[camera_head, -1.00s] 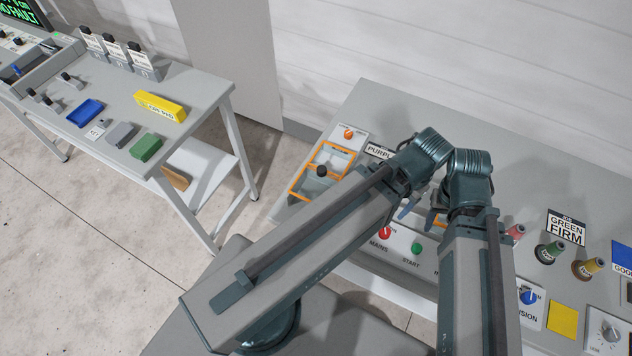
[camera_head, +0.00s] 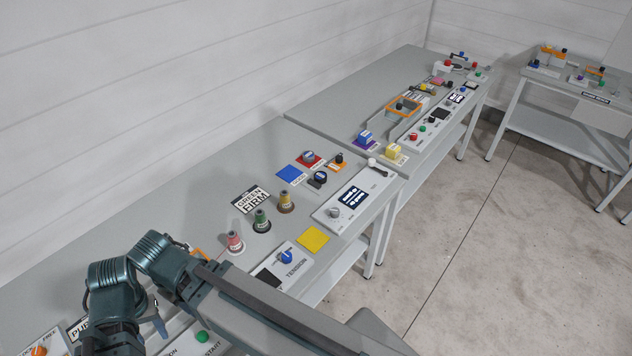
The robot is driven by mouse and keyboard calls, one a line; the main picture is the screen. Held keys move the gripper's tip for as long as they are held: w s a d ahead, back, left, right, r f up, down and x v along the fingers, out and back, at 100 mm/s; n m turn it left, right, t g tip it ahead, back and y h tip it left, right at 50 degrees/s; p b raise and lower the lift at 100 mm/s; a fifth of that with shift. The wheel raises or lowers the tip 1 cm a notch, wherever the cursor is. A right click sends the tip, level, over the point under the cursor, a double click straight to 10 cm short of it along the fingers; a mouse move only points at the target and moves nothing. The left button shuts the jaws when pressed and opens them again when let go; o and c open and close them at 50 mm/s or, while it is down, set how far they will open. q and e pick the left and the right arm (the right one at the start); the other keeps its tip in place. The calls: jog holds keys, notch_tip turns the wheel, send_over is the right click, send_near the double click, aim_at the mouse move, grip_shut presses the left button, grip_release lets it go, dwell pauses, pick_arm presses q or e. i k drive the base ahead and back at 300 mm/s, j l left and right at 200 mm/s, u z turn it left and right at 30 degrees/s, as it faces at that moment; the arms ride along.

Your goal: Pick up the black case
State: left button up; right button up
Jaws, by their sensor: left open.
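Several small black items show, and I cannot tell for certain which is the black case. A black block (camera_head: 318,181) with a blue top sits on the near bench, right of the blue square. A flat black square (camera_head: 268,277) lies beside the tension knob. Another dark square (camera_head: 440,114) is on the farther bench's panel. My left gripper (camera_head: 158,314) is at the lower left, over the near bench, open and partly hidden by my arm links. It is well apart from these black items.
Green, red and yellow spools (camera_head: 262,221) stand mid-bench by a GREEN FIRM sign (camera_head: 250,199). A yellow square (camera_head: 313,240) and a panel with a screen (camera_head: 354,198) lie to their right. An orange frame (camera_head: 404,106) is on the farther bench. The floor at right is clear.

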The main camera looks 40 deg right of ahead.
aim_at(320, 176)
jog(key=z, duration=1.5)
